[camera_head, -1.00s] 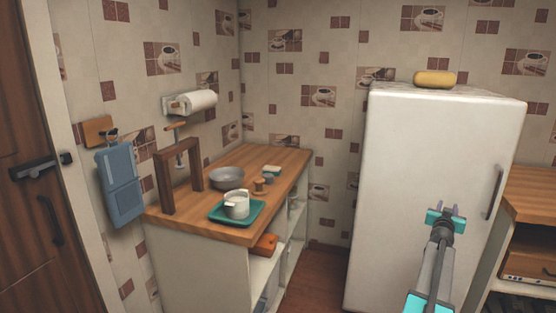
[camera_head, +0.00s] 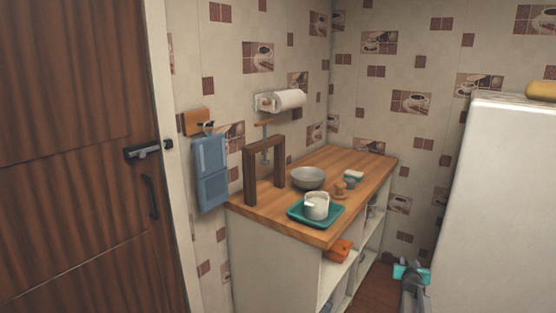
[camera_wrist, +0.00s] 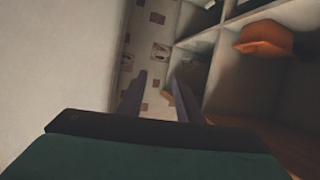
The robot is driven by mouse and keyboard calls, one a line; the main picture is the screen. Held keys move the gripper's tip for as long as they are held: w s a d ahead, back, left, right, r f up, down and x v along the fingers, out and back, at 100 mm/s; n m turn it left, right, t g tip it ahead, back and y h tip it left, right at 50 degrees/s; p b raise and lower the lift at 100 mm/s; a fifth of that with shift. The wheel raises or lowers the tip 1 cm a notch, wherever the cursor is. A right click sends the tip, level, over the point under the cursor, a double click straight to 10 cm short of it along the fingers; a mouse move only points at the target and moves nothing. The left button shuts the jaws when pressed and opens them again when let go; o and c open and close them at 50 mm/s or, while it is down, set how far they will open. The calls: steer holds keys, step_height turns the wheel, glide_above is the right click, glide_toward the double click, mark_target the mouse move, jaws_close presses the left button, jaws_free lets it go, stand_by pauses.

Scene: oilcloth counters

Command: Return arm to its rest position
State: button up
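My gripper (camera_head: 411,267) shows low at the right of the head view, in front of the gap between the counter and the fridge. In the wrist view, the two fingers of my gripper (camera_wrist: 160,95) stand apart with nothing between them. They point toward the tiled wall between a pale surface and an open shelf unit.
A wooden counter (camera_head: 374,172) bears a teal tray (camera_head: 297,216) with a white pot (camera_head: 317,204), and a grey bowl (camera_head: 308,178). An orange thing (camera_head: 337,250) lies on the shelf below. The white fridge (camera_head: 500,200) stands right, a brown door (camera_head: 75,160) left.

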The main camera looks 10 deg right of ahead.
steer(key=w+a+f+n+y, duration=0.15)
steer(key=a+f, duration=0.25)
steer(key=a, duration=0.4)
steer(key=w+a+f+n+y, duration=0.1)
steer(key=w+a+f+y, duration=0.1)
steer(key=a+f, duration=0.4)
steer(key=s+a+f+n+g+y, duration=0.1)
steer(key=s+a+f+y, duration=0.3)
steer(key=a, duration=0.7)
steer(key=s+a+f+n+g, duration=0.2)
steer(key=a+f, duration=0.5)
steer(key=a, duration=0.4)
steer(key=s+a+f+n+g+y, duration=0.1)
steer(key=s+a+f+y, duration=0.3)
steer(key=a, duration=0.7)
steer(key=s+a+f+n+g, duration=0.1)
steer(key=s+a+f+g, duration=0.25)
steer(key=s+a, duration=0.45)
steer(key=s+a+f+n+g, duration=0.2)
steer(key=s+a+f, duration=0.3)
steer(key=s, duration=0.5)
steer(key=s+d+r+m+g+h, duration=0.1)
steer(key=s+g, duration=0.2)
steer(key=s, duration=0.7)
steer(key=s+d+r+m+g+h, duration=0.1)
steer(key=s+g, duration=0.3)
steer(key=s, duration=0.6)
steer(key=shift+d+r+m+h+p, duration=0.2)
steer(key=shift+r+m+h+p, duration=0.05)
steer(key=shift+m+h+p, duration=0.1)
